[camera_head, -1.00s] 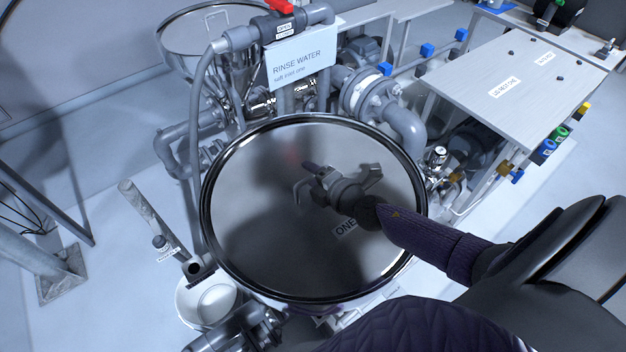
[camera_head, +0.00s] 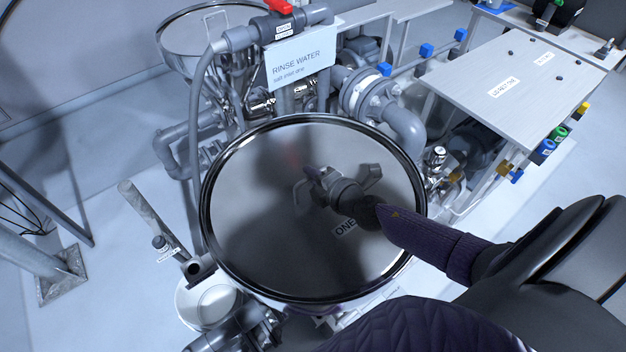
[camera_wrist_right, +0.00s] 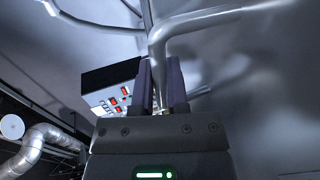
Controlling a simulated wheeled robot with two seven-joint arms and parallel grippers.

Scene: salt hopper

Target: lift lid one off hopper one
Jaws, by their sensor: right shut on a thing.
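Lid one (camera_head: 265,240) is a large round grey metal disc with a shiny rim and a label reading ONE. It lies over hopper one, and most of the hopper's body is hidden beneath it. My right arm reaches over the lid from the lower right. My right gripper (camera_head: 322,181) is at the lid's bent-bar handle (camera_head: 300,193). In the right wrist view, the gripper's two dark fingers (camera_wrist_right: 161,88) are shut on the handle bar (camera_wrist_right: 158,50). I cannot tell any gap between the lid and the hopper. My left gripper is not in view.
A rinse water sign (camera_head: 300,66) and grey pipes with a red valve handle (camera_head: 280,6) stand close behind the lid. Another open metal hopper (camera_head: 205,30) is at the back left. A light-topped table (camera_head: 525,75) is at the right. A white bucket (camera_head: 208,300) stands at the lower left.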

